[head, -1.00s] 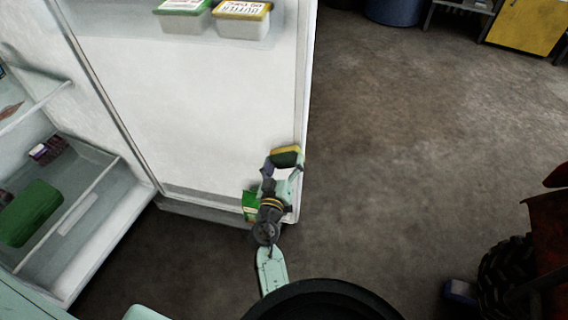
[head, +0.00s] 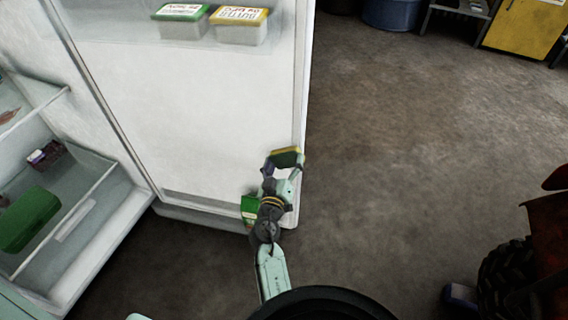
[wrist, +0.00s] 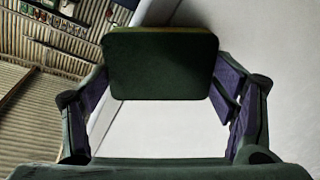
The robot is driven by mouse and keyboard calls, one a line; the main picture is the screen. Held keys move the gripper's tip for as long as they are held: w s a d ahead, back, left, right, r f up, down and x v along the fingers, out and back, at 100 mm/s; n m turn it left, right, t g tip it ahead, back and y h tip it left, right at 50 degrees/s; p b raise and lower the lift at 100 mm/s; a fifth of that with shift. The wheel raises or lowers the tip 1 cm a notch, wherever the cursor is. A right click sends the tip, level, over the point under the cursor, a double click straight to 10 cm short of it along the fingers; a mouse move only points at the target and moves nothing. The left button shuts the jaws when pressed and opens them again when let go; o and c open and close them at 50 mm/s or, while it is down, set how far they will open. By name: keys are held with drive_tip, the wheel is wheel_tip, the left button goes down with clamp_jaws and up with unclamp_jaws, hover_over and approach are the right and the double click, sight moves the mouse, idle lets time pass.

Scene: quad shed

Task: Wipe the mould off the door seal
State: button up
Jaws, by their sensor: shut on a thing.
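My gripper (head: 283,171) is shut on a sponge (head: 287,157) with a yellow side and a dark green side. The sponge is at the free edge of the open white fridge door (head: 200,120), near its lower corner. In the wrist view the sponge (wrist: 160,64) spans the space between my fingers, its dark green face towards the camera, with the white door behind. The door seal (head: 300,110) runs along the door's right edge. I cannot make out mould on it. Whether the sponge touches the seal cannot be told.
Two tubs, one green-lidded (head: 181,20) and one yellow-lidded (head: 240,24), sit on the door's upper shelf. A green and white carton (head: 249,208) is low beside my gripper. A green box (head: 28,218) lies inside the fridge. Bare floor (head: 410,130) is free to the right.

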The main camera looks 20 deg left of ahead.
drive_tip(key=shift+w, duration=0.15)
drive_tip(key=shift+w+d, duration=0.15)
drive_tip(key=shift+d, duration=0.85)
drive_tip(key=shift+w+d, duration=0.1)
drive_tip(key=shift+d, duration=0.9)
drive_tip(key=shift+a+b, duration=0.2)
drive_tip(key=shift+b, duration=0.1)
drive_tip(key=shift+c, duration=0.5)
drive_tip(key=shift+s+a+b, duration=0.15)
drive_tip(key=shift+a+b, duration=0.35)
drive_tip(key=shift+a, duration=0.45)
drive_tip(key=shift+s+a+b, duration=0.15)
drive_tip(key=shift+a+b, duration=0.35)
drive_tip(key=shift+a, duration=0.45)
drive_tip(key=shift+s, duration=0.1)
